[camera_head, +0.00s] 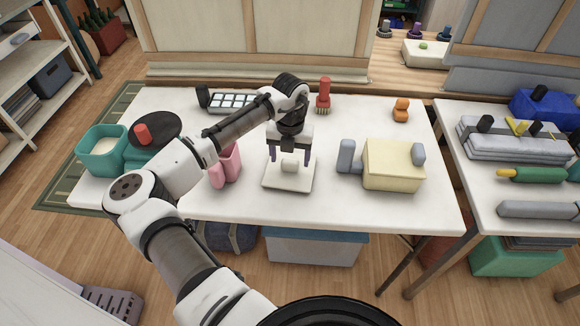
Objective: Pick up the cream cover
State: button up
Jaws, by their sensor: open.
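The cream cover (290,182) is a flat, squarish plate with a short, blocky knob on top.
A pale yellow box (393,168) and a grey upright item (346,157) stand to the right. Teal containers (103,150) sit at the left end. The table (330,205) is bare in front.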

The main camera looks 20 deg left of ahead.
jog(key=shift+f, duration=0.55)
jog(key=c, duration=1.3)
jog(key=shift+r, duration=0.15)
